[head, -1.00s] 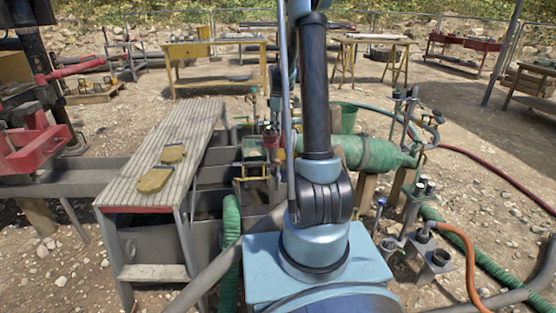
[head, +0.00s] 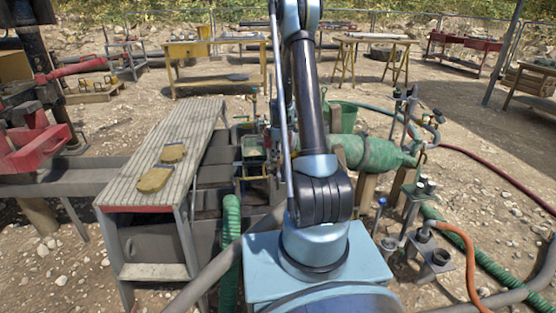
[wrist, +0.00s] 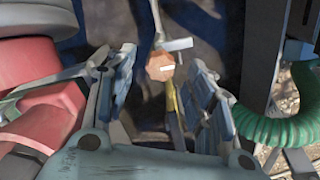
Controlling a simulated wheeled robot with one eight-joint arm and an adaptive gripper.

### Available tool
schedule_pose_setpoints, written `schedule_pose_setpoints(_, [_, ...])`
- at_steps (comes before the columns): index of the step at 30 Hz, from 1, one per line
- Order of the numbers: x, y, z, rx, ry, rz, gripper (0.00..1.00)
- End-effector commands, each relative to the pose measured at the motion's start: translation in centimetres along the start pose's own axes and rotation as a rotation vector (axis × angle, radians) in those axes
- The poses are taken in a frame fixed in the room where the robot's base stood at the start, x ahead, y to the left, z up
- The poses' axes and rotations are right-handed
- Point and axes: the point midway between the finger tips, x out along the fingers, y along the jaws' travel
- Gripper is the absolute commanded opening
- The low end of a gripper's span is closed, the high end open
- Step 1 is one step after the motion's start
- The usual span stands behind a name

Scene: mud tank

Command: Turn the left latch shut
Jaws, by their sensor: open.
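In the wrist view my gripper (wrist: 163,62) is open, with one blue-grey finger on each side. Between and beyond the fingertips is an orange-brown hexagonal knob (wrist: 160,67) with a short white mark. A grey metal T-shaped piece (wrist: 175,45) sits just above the knob, and a yellow bar (wrist: 172,102) runs down below it. The fingers appear apart from the knob. I cannot tell which of these parts is the left latch. In the head view my arm covers the gripper, and no latch can be made out.
In the wrist view a red part (wrist: 45,105) fills the left side and a green ribbed hose (wrist: 272,122) curves at right. In the head view a slatted bench (head: 165,155) with gloves (head: 155,179) stands left, and a green cylinder (head: 375,153) lies right of my arm.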

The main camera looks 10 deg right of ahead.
Motion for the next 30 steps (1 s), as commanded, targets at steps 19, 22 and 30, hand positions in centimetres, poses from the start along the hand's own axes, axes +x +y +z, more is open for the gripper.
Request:
schedule_pose_setpoints(19, [2.0, 0.0, 0.0, 0.0, 0.0, 0.0, 0.38])
schedule_pose_setpoints(22, [2.0, 0.0, 0.0, 0.0, 0.0, 0.0, 0.15])
schedule_pose_setpoints(30, [2.0, 0.0, 0.0, 0.003, 0.0, 0.001, 0.05])
